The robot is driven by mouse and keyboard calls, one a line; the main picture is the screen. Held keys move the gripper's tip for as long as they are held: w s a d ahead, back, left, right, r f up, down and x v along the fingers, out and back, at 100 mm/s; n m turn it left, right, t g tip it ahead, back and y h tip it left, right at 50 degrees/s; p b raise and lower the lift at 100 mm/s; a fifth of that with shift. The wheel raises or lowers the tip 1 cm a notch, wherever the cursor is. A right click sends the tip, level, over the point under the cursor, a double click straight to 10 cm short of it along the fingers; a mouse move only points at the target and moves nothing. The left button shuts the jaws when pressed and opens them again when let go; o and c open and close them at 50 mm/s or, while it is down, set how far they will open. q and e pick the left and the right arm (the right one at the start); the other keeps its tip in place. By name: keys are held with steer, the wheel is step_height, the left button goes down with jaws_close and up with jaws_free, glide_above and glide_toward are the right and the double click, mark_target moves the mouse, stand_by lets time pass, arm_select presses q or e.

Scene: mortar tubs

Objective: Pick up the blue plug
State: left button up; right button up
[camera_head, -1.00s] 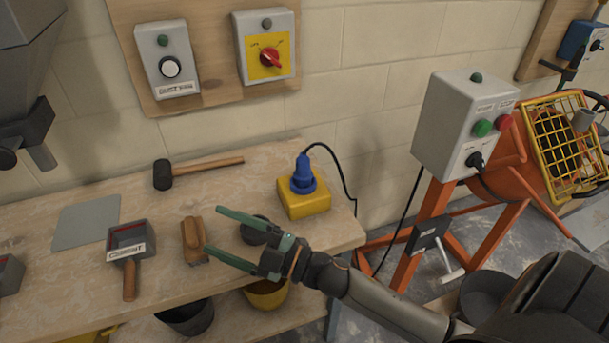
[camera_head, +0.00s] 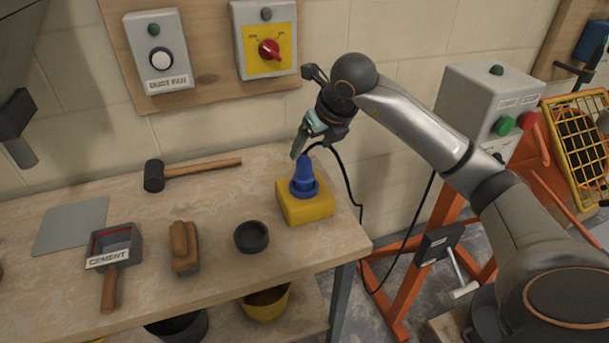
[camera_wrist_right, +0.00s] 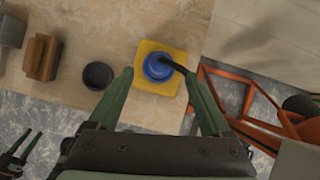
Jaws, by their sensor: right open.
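The blue plug (camera_head: 303,175) stands upright in a blue socket on top of the yellow box (camera_head: 306,209), near the right end of the bench. A black cable runs from it. My right gripper (camera_head: 300,149) points down just above the plug in the head view, apart from the box. In the right wrist view its green fingers are spread wide, with the plug (camera_wrist_right: 158,67) between and beyond their tips. Nothing is held.
A black round cup (camera_head: 251,237), a wooden float (camera_head: 184,247), a cement scoop (camera_head: 113,246) and a mallet (camera_head: 190,173) lie on the bench (camera_head: 215,205). The black cable (camera_head: 352,190) hangs over the right edge. An orange mixer frame (camera_head: 405,275) stands to the right.

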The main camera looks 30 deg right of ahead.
mark_target(305, 158)
steer(key=x, duration=0.6)
steer(key=shift+a+f, duration=0.15)
steer(key=shift+p+x, duration=0.35)
steer(key=shift+x, duration=2.25)
steer(key=shift+s, duration=0.15)
jaws_close()
